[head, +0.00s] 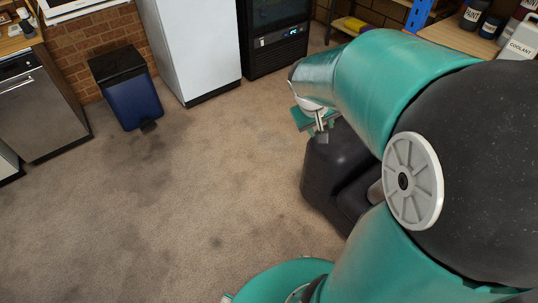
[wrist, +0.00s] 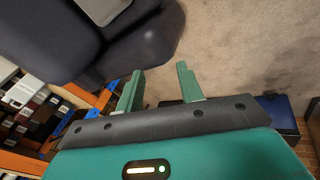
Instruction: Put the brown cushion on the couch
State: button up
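A dark grey couch (head: 335,170) stands right of centre in the head view, partly hidden behind my arm. It fills the upper left of the wrist view (wrist: 150,40). A pale grey flat thing (wrist: 103,8) lies on it at the top edge of the wrist view; I cannot tell what it is. I cannot make out a brown cushion in either view. My gripper (wrist: 160,68) is open, with its two teal fingers apart and only floor and the couch's edge seen beyond them. In the head view its end (head: 318,120) shows above the couch's far end.
Bare carpet (head: 200,200) lies open left of the couch. A blue bin (head: 127,88), a white fridge (head: 195,45) and a black glass-fronted cooler (head: 275,35) line the brick wall. A steel appliance (head: 40,110) is at left. Shelving (wrist: 35,100) with boxes shows in the wrist view.

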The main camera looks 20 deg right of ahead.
jog(key=s+a+r+t+y, duration=0.1)
jog(key=s+a+r, duration=0.2)
jog(key=a, duration=0.3)
jog(key=s+a+r+n+t+y, duration=0.1)
jog(key=s+a+r+y, duration=0.1)
jog(key=a, duration=0.5)
jog(key=s+a+r+t+y, duration=0.1)
jog(key=s+a+r, duration=0.3)
jog(key=s+a, duration=0.1)
jog(key=shift+s+a+t, duration=0.3)
jog(key=shift+s+a, duration=0.1)
jog(key=shift+a, duration=0.25)
jog(key=shift+n, duration=0.3)
